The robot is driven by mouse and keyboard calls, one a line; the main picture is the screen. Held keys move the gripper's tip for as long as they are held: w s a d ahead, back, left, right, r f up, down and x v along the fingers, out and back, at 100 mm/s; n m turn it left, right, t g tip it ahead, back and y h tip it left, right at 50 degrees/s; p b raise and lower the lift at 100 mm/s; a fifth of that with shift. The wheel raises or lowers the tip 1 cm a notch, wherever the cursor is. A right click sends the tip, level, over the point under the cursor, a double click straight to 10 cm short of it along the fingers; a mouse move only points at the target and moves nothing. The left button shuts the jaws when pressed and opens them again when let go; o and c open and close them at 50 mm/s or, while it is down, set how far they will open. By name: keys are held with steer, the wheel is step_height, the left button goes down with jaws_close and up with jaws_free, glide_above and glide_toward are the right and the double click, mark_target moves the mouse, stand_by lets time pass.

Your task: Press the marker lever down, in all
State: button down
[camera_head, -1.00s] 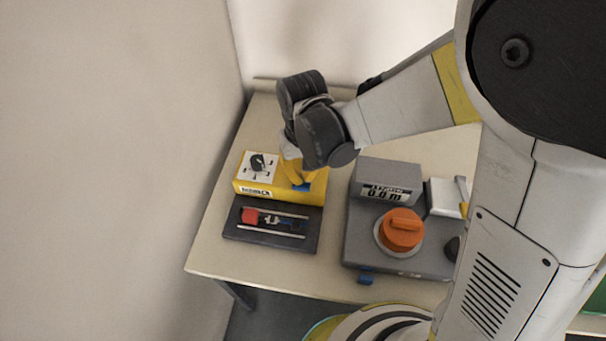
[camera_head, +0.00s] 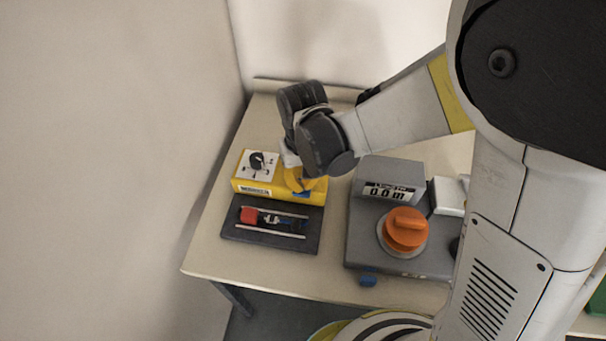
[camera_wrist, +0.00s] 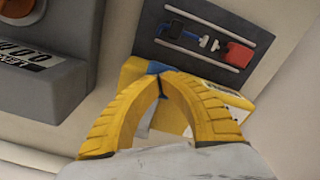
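The yellow box (camera_head: 250,189) has a white panel with a black dial (camera_head: 257,160) on its left. A small blue part (camera_head: 301,194) shows at the box's right front, and it also shows in the wrist view (camera_wrist: 155,67). This may be the marker lever; I cannot tell for sure. My gripper (camera_head: 303,187), with yellow fingers, points down at the box's right part. In the wrist view its curved fingertips (camera_wrist: 159,74) meet, with nothing seen held. The tips overlap the blue part in view; whether they touch it is unclear.
A dark plate (camera_head: 270,243) with rails and a red block (camera_head: 249,215) lies in front of the box. A grey device (camera_head: 391,172) with a display and an orange knob (camera_head: 405,230) stands to the right. The table's left strip (camera_head: 208,245) is clear.

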steer(key=shift+f+b, duration=0.3)
steer(key=shift+f, duration=0.3)
steer(key=shift+r, duration=0.15)
step_height(320, 180, up, 3)
steer(key=p, duration=0.2)
steer(key=shift+w+r+p, duration=0.1)
steer(key=shift+p, duration=0.25)
steer(key=r+p, duration=0.2)
steer(key=r, duration=0.1)
steer(key=shift+w+d, duration=0.1)
steer(key=shift+w, duration=0.3)
steer(key=shift+s+r+p, duration=0.1)
steer(key=shift+r+p, duration=1.05)
steer(key=shift+r, duration=0.25)
steer(key=shift+s+f, duration=0.1)
